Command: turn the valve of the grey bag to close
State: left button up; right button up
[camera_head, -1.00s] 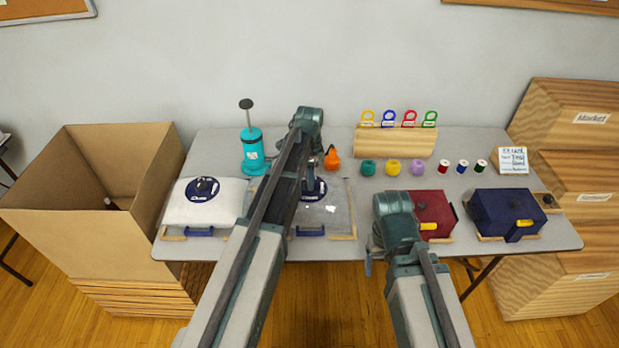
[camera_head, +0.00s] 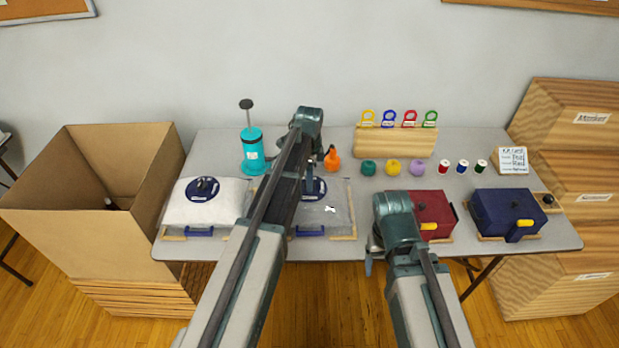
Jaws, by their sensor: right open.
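The grey bag (camera_head: 322,218) lies flat on the table just right of the white bag, with a blue strip along its front edge. Its round dark blue valve (camera_head: 318,190) is partly covered by my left arm and gripper. My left gripper (camera_head: 309,188) points down at the valve; its fingertips are mostly hidden, so I cannot tell whether they grip the knob. I cannot read the valve's position. My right gripper (camera_head: 370,262) is open and empty, low at the front table edge, left of the red box.
A white bag (camera_head: 180,212) with its own blue valve lies left. A teal pump (camera_head: 252,150) and an orange bottle (camera_head: 332,160) stand behind. A red box (camera_head: 434,208) and a navy box (camera_head: 497,213) are right. A large cardboard box (camera_head: 75,215) stands left of the table.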

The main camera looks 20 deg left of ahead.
pick_arm(q)
jog(key=shift+o, duration=0.6)
jog(key=shift+r, duration=0.1)
notch_tip(320, 180, up, 14)
jog(key=p, duration=1.4)
jog(key=shift+f, duration=0.25)
jog(key=s+d+f+n+b, duration=0.2)
jog(key=s+d+n, duration=0.1)
jog(key=s, duration=0.5)
jog(key=s+d+f+n+b, duration=0.1)
jog(key=s+d+n+b, duration=0.1)
jog(key=s+d+n, duration=0.2)
jog(key=s+d+f+n+y+b, duration=0.1)
jog(key=s+d+n, duration=0.3)
jog(key=s, duration=0.8)
jog(key=d+f+b, duration=0.1)
jog(key=d, duration=0.1)
jog(key=shift+s+d+f, duration=0.3)
jog(key=shift+s+f, duration=0.05)
jog(key=shift+s, duration=0.05)
